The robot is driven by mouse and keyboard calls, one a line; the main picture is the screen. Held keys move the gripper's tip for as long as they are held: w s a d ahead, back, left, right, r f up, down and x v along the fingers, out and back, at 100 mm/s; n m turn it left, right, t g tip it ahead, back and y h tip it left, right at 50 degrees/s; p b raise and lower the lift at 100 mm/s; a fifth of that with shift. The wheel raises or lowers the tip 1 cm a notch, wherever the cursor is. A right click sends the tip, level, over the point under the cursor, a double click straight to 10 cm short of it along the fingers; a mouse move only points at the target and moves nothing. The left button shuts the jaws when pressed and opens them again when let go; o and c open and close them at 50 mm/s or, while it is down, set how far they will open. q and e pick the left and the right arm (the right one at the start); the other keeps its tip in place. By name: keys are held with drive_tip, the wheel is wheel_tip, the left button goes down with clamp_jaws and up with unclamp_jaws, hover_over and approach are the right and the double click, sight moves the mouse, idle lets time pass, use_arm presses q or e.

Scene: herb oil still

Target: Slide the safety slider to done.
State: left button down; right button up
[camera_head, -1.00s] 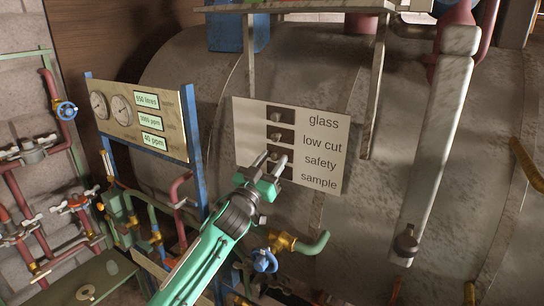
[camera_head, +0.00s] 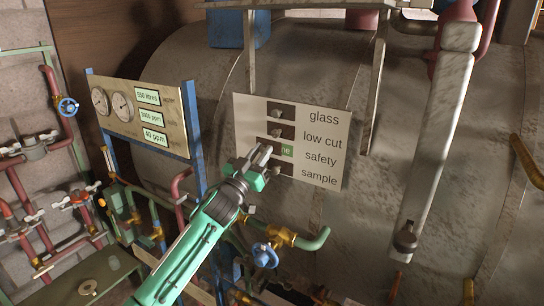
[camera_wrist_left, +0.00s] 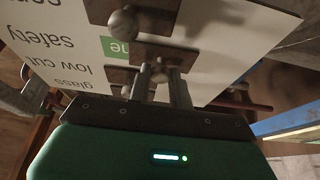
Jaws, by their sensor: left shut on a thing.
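A pale panel (camera_head: 249,118) on the big grey tank has rows marked glass, low cut, safety and sample, each with a dark slider plate and knob. My left gripper (camera_head: 262,151) is at the safety row and shut on the safety slider's knob, which its fingers mostly hide. Right of the fingers, a green label (camera_head: 287,150) ending in "ne" shows beside the word safety. In the left wrist view the panel (camera_wrist_left: 225,48) appears upside down, with the fingers (camera_wrist_left: 160,72) at the knob and the green label (camera_wrist_left: 114,48) beside them. My right gripper is not in view.
The glass knob (camera_head: 277,114), low cut knob (camera_head: 276,134) and sample knob (camera_head: 277,170) sit close around the gripper. A gauge board (camera_head: 175,130) on blue posts stands to the left. A blue valve (camera_head: 265,256) and green pipe (camera_head: 318,241) lie below.

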use_arm(q)
drive_tip(key=w+a, duration=0.1)
drive_tip(key=a, duration=0.2)
drive_tip(key=w+a, duration=0.1)
drive_tip(key=a, duration=0.1)
drive_tip(key=shift+w, duration=0.35)
drive_tip(key=shift+d, duration=0.15)
drive_tip(key=c, duration=1.5)
unclamp_jaws()
drive_tip(key=shift+o, duration=1.2)
drive_tip(key=shift+w+a, duration=0.1)
drive_tip(key=shift+a, duration=0.1)
